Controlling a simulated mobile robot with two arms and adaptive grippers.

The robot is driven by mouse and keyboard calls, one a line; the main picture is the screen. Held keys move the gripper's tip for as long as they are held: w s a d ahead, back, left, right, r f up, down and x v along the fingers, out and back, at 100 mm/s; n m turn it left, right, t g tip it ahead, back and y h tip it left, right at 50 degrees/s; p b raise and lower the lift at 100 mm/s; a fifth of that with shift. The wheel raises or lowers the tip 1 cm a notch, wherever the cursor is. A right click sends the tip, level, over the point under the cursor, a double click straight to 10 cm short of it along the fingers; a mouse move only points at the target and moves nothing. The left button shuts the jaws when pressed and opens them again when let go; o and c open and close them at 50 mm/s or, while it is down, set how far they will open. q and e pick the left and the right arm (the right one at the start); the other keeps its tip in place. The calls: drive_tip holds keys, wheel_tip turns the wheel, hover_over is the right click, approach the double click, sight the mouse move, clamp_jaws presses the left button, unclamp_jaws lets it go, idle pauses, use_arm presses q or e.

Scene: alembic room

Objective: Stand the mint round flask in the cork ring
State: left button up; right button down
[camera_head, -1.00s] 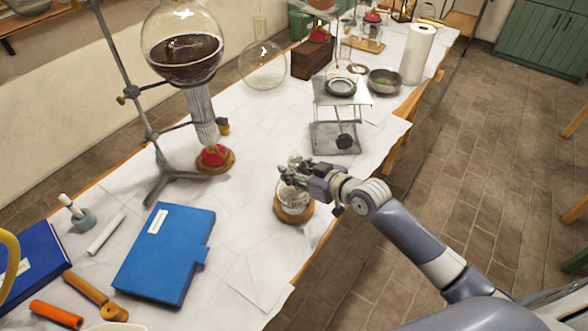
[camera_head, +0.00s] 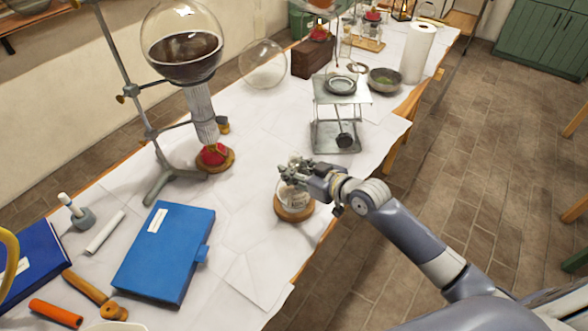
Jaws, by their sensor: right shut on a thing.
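The round flask (camera_head: 294,196) is small and looks clear and pale, with its mint tint hard to make out. It is at the cork ring (camera_head: 293,215), a brown ring on the white-covered bench near its right edge. My right gripper (camera_head: 296,172) is shut on the flask at its upper part. The flask looks upright with its round bottom over the ring's middle. I cannot tell whether it rests fully on the ring. The gripper fingers hide much of the neck. My left gripper is not in view.
A blue book (camera_head: 165,252) lies to the left of the ring. A metal stand with a large round flask of dark liquid (camera_head: 182,42) is behind left. A lab jack (camera_head: 338,118) stands behind right. The bench around the ring is clear.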

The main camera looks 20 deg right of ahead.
drive_tip(key=shift+f, duration=0.8)
idle(2.5)
drive_tip(key=c, duration=1.2)
unclamp_jaws()
drive_tip(key=shift+f, duration=0.15)
drive_tip(key=shift+s, duration=0.1)
drive_tip(key=v, duration=1.2)
